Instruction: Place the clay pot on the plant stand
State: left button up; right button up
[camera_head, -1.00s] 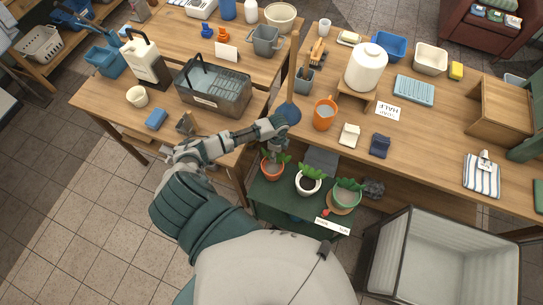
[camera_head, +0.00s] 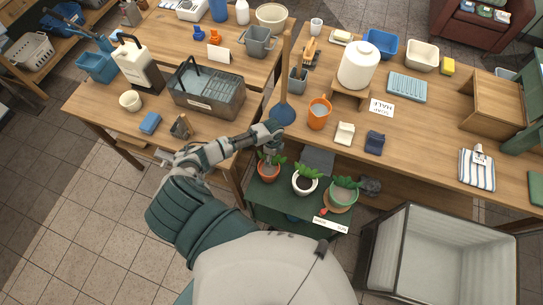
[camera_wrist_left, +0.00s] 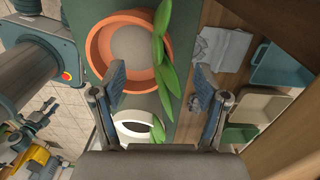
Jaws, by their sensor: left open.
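The orange clay pot (camera_head: 268,173), with a green plant, stands on the left end of the green plant stand (camera_head: 274,196). Contact with the leaves cannot be told. My right gripper is not in view.
Wooden tables (camera_head: 430,145) stand behind the stand, holding an orange mug (camera_head: 319,113), a blue plunger (camera_head: 282,112) and a grey basket (camera_head: 207,90). A large pale tub (camera_head: 440,255) stands at the right. Open tiled floor lies at the left.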

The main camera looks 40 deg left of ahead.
pick_arm(q)
jog(key=r, duration=0.8)
jog(key=r+p, duration=0.1)
jog(key=r, duration=0.3)
jog(key=shift+w+a, duration=0.15)
jog(key=shift+w, duration=0.25)
